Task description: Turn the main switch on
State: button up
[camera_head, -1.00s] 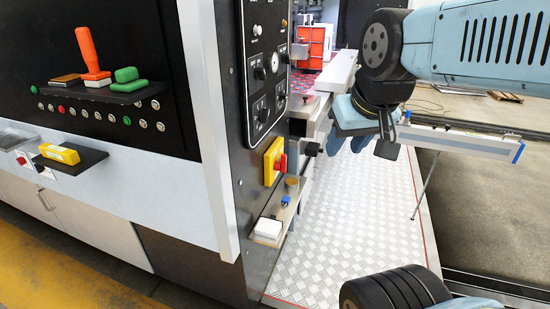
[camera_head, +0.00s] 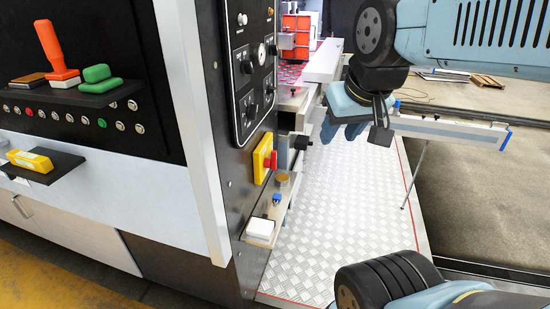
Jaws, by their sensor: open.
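The main switch (camera_head: 264,158) is a yellow plate with a red handle on the dark side face of the machine, left of centre. The red handle appears to stand roughly upright. My gripper (camera_head: 341,128), light blue, hangs below my dark wrist joint, to the right of the switch and clearly apart from it. It is open, with nothing visible between its fingers. My wrist partly hides it, so the fingertips are hard to make out.
A black knob (camera_head: 299,142) sticks out between the switch and my gripper. A small ledge below the switch carries a white box (camera_head: 261,230) and a blue piece (camera_head: 277,198). A control panel (camera_head: 253,75) is above. The metal tread-plate floor (camera_head: 335,220) is clear.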

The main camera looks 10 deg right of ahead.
aim_at(269, 163)
jog(key=z, duration=0.95)
jog(key=i, duration=0.1)
jog(key=u, duration=2.7)
jog(key=k, duration=1.05)
jog(key=z, duration=0.55)
jog(key=i, duration=1)
jog(key=z, duration=0.05)
